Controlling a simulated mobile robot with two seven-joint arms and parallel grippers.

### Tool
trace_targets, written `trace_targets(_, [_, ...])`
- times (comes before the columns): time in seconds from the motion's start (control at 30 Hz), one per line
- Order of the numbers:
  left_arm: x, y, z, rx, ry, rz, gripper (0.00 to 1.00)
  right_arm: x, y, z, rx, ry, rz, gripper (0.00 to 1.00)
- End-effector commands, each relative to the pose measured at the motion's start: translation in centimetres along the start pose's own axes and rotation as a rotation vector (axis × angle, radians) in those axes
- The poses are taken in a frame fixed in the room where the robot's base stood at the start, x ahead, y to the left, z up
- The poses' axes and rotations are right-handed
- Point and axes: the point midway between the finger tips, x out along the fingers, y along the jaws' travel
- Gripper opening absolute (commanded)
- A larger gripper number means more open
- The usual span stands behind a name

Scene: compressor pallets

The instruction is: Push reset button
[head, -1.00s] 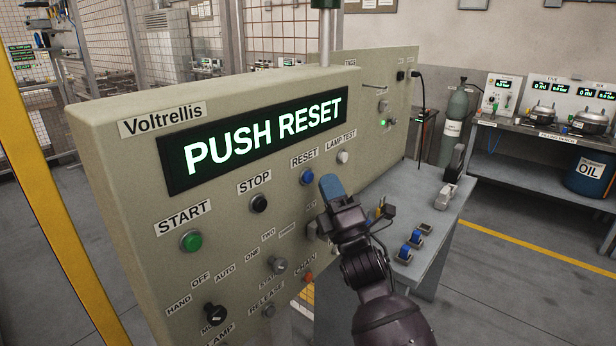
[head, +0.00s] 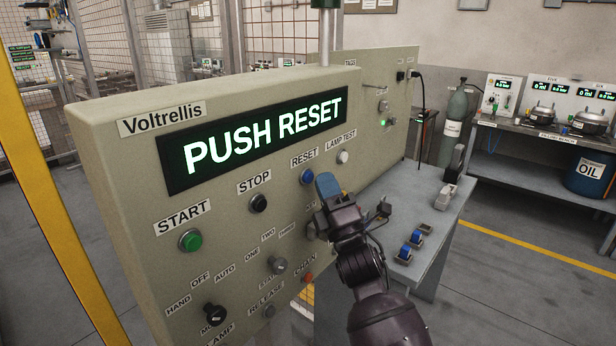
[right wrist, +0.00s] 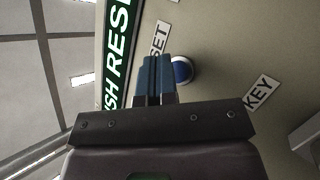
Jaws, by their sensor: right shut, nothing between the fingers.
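The blue reset button (head: 306,176) sits on the beige panel (head: 130,160) under its RESET label, below the lit display (head: 250,145) that reads PUSH RESET. My right gripper (head: 327,185) is shut and empty, its blue fingertips just right of and slightly below the button in the head view. In the right wrist view the shut fingers (right wrist: 152,75) point at the panel, and the button (right wrist: 182,70) shows right beside their tips, partly covered by them. I cannot tell whether they touch the panel. My left gripper is not in view.
Nearby on the panel are the black stop button (head: 258,202), the green start button (head: 190,240) and the white lamp test button (head: 342,157). Several knobs sit lower down. A grey table (head: 430,235) with blue-topped parts stands to the right.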

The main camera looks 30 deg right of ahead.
Motion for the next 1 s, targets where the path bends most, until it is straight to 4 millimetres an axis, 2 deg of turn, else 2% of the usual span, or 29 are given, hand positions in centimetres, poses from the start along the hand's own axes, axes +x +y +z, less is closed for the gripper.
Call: trace_targets(1.0, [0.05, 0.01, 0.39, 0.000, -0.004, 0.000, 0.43, 0.62, -0.46, -0.45, 0.000, 0.000, 0.000, 0.00])
